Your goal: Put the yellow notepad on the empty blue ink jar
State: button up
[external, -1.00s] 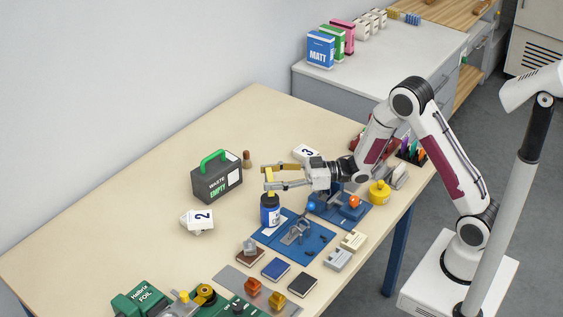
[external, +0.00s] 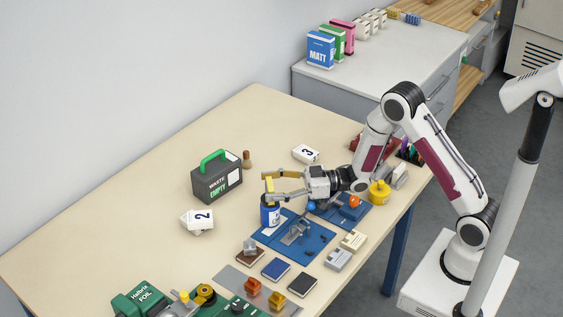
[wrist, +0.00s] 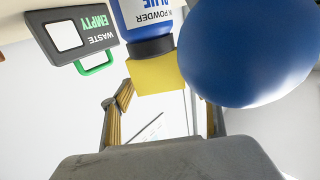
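The yellow notepad (external: 270,189) is between my fingertips, directly above the blue ink jar (external: 270,215). It also shows in the wrist view (wrist: 156,74), where it appears to touch the jar's black cap (wrist: 150,46). The jar stands upright on the table. My gripper (external: 269,185) reaches in from the right, level, with a finger on each side of the notepad, and appears shut on it. In the wrist view the right fingertip is partly hidden by a blue ball.
The blue ball (external: 311,206) is just below my wrist. A waste box (external: 217,180) stands behind left of the jar, with a brown-topped bottle (external: 247,159) beside it. A blue mat (external: 318,242) lies right of the jar. Bare table (external: 130,225) is at the left.

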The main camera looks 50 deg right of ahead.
jog(key=shift+r, duration=0.2)
dwell(0.3)
jog(key=shift+s+d, duration=0.45)
jog(key=shift+d, duration=0.1)
notch_tip(320, 180, up, 7)
jog(key=s+d, duration=0.2)
jog(key=shift+s+d, duration=0.2)
jog(key=shift+s, duration=0.1)
jog(key=shift+d, duration=0.1)
dwell(0.8)
